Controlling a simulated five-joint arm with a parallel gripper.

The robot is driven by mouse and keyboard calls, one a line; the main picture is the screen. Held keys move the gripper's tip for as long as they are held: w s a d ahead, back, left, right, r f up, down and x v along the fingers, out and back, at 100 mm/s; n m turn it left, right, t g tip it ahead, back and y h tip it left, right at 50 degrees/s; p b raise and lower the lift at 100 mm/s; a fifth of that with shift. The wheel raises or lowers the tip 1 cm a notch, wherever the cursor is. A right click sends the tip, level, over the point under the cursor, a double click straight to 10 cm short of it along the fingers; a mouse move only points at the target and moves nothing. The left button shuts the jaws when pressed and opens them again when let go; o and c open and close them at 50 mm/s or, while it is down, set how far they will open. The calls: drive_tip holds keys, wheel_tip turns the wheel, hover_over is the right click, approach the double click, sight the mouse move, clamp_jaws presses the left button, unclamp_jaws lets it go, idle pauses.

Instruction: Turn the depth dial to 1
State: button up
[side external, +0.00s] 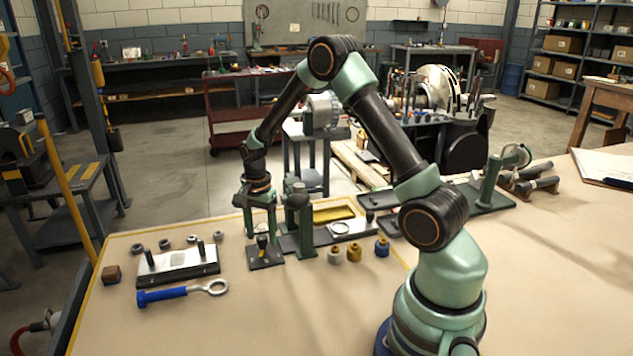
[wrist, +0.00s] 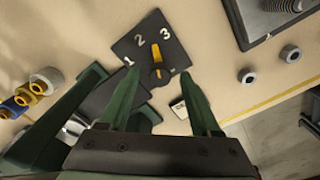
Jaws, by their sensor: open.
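The depth dial is a black plate (wrist: 178,52) marked 1, 2 and 3, with a yellow pointer (wrist: 156,56) on a dark knob. In the wrist view the pointer aims between 2 and 3, nearer the 3. In the side view the dial plate (side external: 267,258) lies on the table below my gripper (side external: 260,231). My gripper is open, and in the wrist view its green fingers (wrist: 160,74) appear on either side of the knob. Nothing is held between them. Whether a finger touches the knob cannot be told.
A green post (side external: 299,222) stands close right of my gripper. Several brass and blue fittings (side external: 354,252) stand to the right. The front table area is clear.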

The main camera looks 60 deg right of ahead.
sight(262, 237)
drive_tip(key=shift+f, duration=0.25)
clamp_jaws()
drive_tip(key=shift+n, duration=0.7)
unclamp_jaws()
drive_tip(key=shift+r, duration=0.15)
wheel_tip(262, 237, up, 12)
